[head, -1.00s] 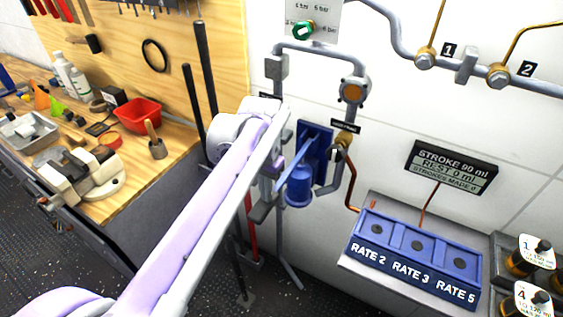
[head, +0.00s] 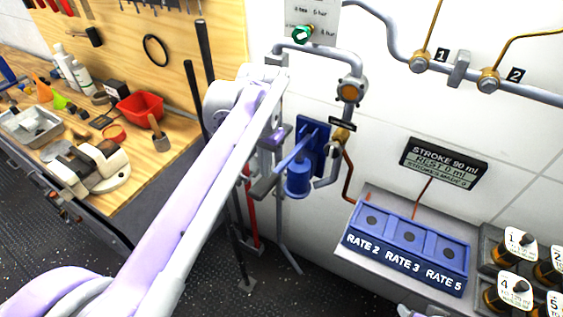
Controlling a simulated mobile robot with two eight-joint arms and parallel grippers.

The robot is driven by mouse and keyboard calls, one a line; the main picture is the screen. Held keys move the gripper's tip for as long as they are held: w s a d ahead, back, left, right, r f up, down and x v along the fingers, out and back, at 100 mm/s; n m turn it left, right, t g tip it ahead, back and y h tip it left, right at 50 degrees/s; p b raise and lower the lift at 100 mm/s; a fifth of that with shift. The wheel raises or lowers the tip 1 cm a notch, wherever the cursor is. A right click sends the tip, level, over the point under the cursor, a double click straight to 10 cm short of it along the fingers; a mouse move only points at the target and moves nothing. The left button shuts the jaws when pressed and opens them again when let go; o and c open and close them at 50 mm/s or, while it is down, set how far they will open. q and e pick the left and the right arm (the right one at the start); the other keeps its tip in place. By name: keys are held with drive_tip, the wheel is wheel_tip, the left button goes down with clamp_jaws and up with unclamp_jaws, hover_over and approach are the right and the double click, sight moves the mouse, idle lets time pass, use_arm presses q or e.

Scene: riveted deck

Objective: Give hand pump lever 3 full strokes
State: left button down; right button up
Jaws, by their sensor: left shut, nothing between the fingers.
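The blue hand pump (head: 299,182) is mounted on a blue wall plate (head: 313,150) at the centre of the head view. Its lever (head: 293,153) is a thin blue bar slanting from the plate down and left toward my arm. My left arm reaches across from the lower left. My left gripper (head: 267,186) is shut and empty, just left of the pump near the lever's outer end. The forearm partly hides it. I cannot tell whether it touches the lever. My right gripper is not in view.
A dark display (head: 444,163) reads STROKE 90 ml, REST 0 ml. Blue RATE blocks (head: 408,248) sit on a grey ledge below. Bottles (head: 515,290) stand at lower right. Pipes run above the pump. A cluttered workbench (head: 165,172) is at left.

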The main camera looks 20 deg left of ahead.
use_arm(q)
drive_tip(key=shift+r, duration=0.15)
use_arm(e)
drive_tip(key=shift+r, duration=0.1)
use_arm(q)
wheel_tip(320, 180, up, 5)
drive_tip(key=shift+w+f+p, duration=0.1)
drive_tip(key=shift+f+p, duration=0.05)
drive_tip(key=shift+p, duration=1.1)
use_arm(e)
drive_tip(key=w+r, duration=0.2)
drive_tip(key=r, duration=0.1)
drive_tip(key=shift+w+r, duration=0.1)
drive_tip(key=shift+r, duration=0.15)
